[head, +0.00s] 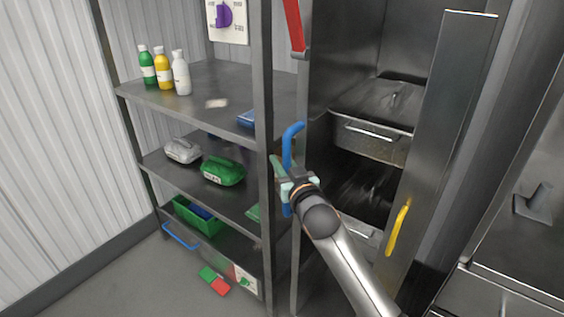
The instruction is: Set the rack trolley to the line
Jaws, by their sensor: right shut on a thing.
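A grey metal rack (262,130) with several shelves stands at left and centre; I take it to be the rack trolley. A blue upright handle (288,148) with a bent top is at its right front, beside the post of the steel unit. My right gripper (284,182) is shut on this blue handle, its arm reaching up from the lower right. The handle's mounting is partly hidden by the gripper. My left gripper is not in view.
Several bottles (163,70) stand on the rack's upper shelf. A grey bundle (183,150) and a green one (223,171) lie below, above a green crate (198,216). A steel unit holding a metal pan (371,141) has an open door with a yellow handle (398,228). Floor at lower left is clear.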

